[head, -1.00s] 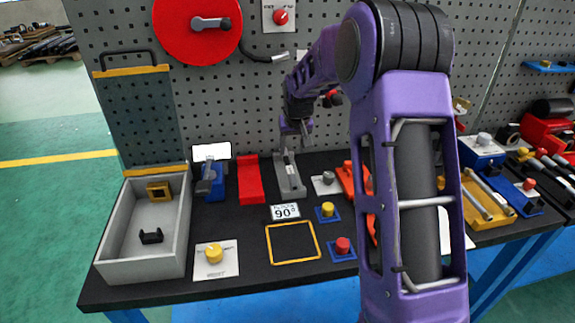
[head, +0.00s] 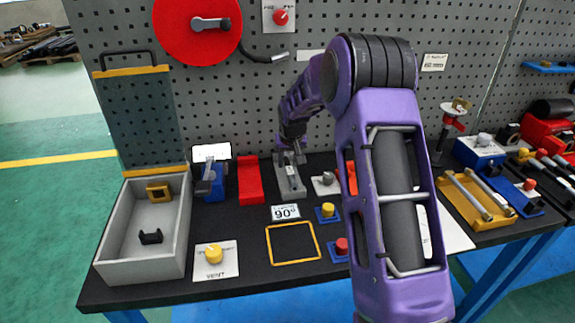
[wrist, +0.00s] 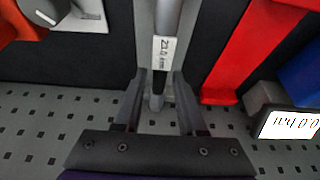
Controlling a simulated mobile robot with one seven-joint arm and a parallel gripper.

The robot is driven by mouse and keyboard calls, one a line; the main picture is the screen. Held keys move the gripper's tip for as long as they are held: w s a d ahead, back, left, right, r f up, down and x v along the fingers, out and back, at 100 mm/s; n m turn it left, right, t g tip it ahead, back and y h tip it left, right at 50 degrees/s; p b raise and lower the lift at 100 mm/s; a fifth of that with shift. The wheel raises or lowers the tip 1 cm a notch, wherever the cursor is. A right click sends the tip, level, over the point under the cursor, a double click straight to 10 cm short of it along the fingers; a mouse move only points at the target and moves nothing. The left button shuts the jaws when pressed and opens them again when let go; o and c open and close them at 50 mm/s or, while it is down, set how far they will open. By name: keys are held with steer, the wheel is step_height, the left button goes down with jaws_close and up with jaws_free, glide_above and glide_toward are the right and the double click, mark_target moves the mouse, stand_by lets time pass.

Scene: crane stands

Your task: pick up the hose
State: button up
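A dark curved hose (head: 262,53) hangs from the red reel (head: 175,25) on the pegboard, its end sticking out to the right. My gripper (head: 292,155) is well below it, low over a grey holder (head: 291,183) on the black bench. In the wrist view my gripper (wrist: 159,95) is open, its two fingers apart. A grey cylinder (wrist: 166,22) with a white label lies along the holder, its near end between the fingers. I see gaps on both sides of it. My own arm hides part of the bench.
A red tray (head: 250,180) and a blue fixture (head: 217,187) stand left of the holder; a knob plate (head: 325,186) is right. A grey open box (head: 110,235) is far left. The yellow-framed area (head: 293,245) is empty.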

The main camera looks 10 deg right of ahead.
jaws_close()
stand_by(1.1)
